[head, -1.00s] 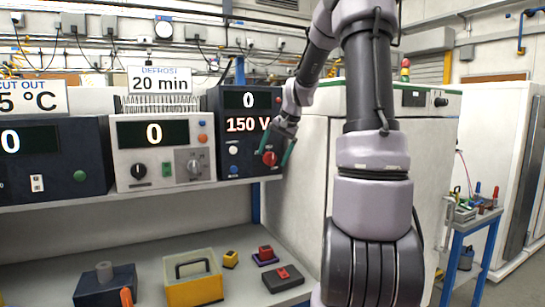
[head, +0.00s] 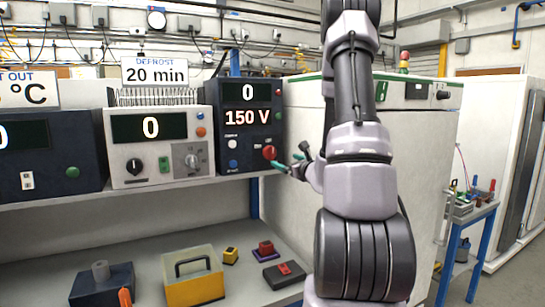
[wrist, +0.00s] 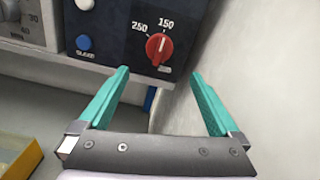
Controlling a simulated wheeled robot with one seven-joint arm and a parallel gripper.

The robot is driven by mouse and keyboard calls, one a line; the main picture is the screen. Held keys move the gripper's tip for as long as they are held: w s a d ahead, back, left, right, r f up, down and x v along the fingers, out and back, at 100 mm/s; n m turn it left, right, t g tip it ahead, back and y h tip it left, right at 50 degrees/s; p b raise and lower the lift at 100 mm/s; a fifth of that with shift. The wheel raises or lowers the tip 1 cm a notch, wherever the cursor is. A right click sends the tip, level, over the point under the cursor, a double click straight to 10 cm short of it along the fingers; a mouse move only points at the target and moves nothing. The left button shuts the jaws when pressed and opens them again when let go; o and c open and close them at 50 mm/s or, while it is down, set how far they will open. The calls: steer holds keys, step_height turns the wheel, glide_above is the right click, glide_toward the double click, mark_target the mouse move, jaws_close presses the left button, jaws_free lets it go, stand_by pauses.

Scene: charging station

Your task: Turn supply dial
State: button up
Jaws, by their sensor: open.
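The supply dial is a red round knob (head: 269,152) at the lower right of a dark blue supply unit (head: 232,133); it also shows in the wrist view (wrist: 159,49). Its white pointer line is nearly upright, tipped toward the 150 mark; a 250 mark is to the left. The unit's display reads 0 above a 150 V sign. My gripper (head: 291,157) is open and empty, just right of the dial in the head view. In the wrist view its teal fingers (wrist: 160,72) are spread wide below the dial, apart from it.
A blue button (wrist: 84,43) sits left of the dial. A grey unit (head: 158,147) with a black knob stands to the left on the shelf. A tall white cabinet (head: 295,195) stands close on the right. A yellow box (head: 193,287) is on the lower shelf.

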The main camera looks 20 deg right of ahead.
mark_target(273, 155)
steer(key=w, duration=1)
steer(key=shift+w+a, duration=0.2)
steer(key=shift+a, duration=0.05)
steer(key=shift+c, duration=0.3)
steer(key=c, duration=1.3)
steer(key=m, duration=0.5)
steer(key=shift+a+m, duration=0.1)
steer(key=shift+m, duration=0.2)
steer(key=o, duration=1.4)
steer(key=shift+c, duration=0.2)
